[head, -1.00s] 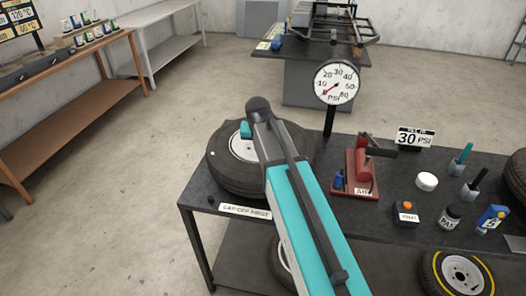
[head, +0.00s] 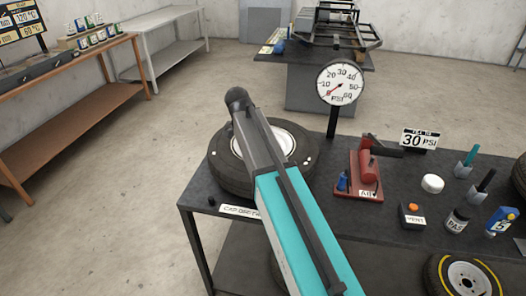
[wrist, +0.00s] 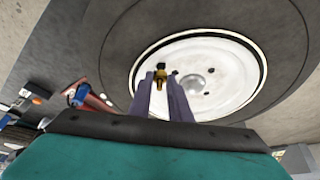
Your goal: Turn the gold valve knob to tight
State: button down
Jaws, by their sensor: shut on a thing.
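The gold valve knob (wrist: 160,87) shows in the wrist view, small, against the white wheel disc (wrist: 205,75). My gripper (wrist: 161,83) has its two grey-purple fingers on either side of the knob, shut on it. A dark tip shows beside the knob, close to the right finger. In the head view the black tyre (head: 237,184) lies flat on the dark table. My arm crosses over the wheel there and hides the knob and my fingertips.
The dark table (head: 345,222) also holds a red pump (head: 362,178), a PSI gauge (head: 341,84) with its needle low, a "30 PSI" sign (head: 418,140), a white cap (head: 432,183), a box with an orange button (head: 412,213) and several bottles. Open floor lies to the left.

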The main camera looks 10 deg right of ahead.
jog(key=shift+m, duration=0.5)
jog(key=c, duration=1.6)
grip_release()
jog(key=shift+c, duration=0.2)
jog(key=b+v, duration=0.3)
jog(key=v, duration=1)
jog(key=shift+w+r+b, duration=0.2)
jog(key=shift+r+b, duration=0.1)
jog(key=shift+r, duration=0.15)
jog(key=shift+a, duration=0.15)
